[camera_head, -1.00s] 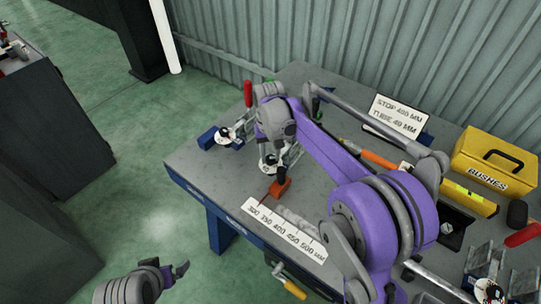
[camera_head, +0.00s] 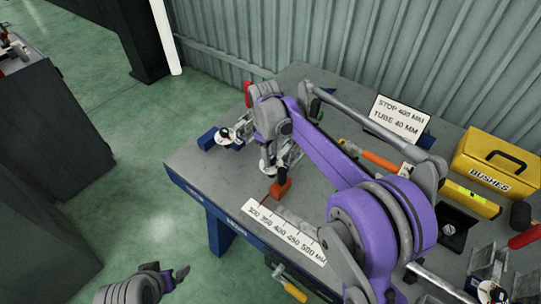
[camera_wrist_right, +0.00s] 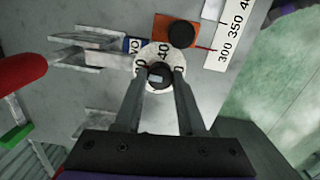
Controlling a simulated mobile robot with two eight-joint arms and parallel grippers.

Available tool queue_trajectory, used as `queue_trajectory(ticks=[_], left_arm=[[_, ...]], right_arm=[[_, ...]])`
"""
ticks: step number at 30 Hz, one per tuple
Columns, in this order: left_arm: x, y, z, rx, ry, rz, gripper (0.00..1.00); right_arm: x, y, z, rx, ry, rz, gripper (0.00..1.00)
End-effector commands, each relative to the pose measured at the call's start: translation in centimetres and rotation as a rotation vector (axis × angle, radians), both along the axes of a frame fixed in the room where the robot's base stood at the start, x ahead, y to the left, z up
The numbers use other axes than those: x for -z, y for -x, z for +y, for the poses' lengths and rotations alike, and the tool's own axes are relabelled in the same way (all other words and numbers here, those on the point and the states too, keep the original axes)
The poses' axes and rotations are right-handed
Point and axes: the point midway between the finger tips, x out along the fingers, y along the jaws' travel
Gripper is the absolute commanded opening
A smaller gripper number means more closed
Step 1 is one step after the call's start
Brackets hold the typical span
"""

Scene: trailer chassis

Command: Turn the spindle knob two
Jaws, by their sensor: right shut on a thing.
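Spindle knob two is a small dark knob (camera_wrist_right: 160,74) in the middle of a white numbered dial (camera_wrist_right: 151,55) in the right wrist view. A blue label, partly covered, shows beside the dial. My right gripper (camera_wrist_right: 161,80) is shut on the knob, with one finger on each side. In the head view my right gripper (camera_head: 271,165) reaches down to the bench there, and the knob itself is mostly hidden. My left gripper (camera_head: 176,277) is low at the left, away from the bench; its jaw opening is unclear.
A second white dial (camera_head: 226,136) with a blue block (camera_head: 207,139) stands farther left on the bench. An orange block (camera_head: 280,190) and a scale strip (camera_head: 286,231) lie near the front edge. A yellow bushes box (camera_head: 494,161) and a sign (camera_head: 398,118) stand at the right.

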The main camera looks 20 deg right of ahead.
Motion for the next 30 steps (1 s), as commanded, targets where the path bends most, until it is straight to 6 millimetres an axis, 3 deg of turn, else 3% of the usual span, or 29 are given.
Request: queue_trajectory(ticks=[21,22,27,30], left_arm=[[0.09,0.02,0.00,0.000,0.000,0.001,1.00],[0.09,0.02,0.00,0.000,0.000,0.001,1.00],[0.09,0.02,0.00,0.000,0.000,0.000,1.00],[0.09,0.02,0.00,0.000,0.000,0.000,1.00]], right_arm=[[0.00,0.02,0.02,-0.078,0.003,0.004,0.00],[0.00,0.01,0.03,-0.078,0.002,0.003,0.41],[0.00,0.01,0.03,-0.078,0.002,0.003,0.69],[0.00,0.01,0.03,-0.077,0.002,0.003,0.69]])
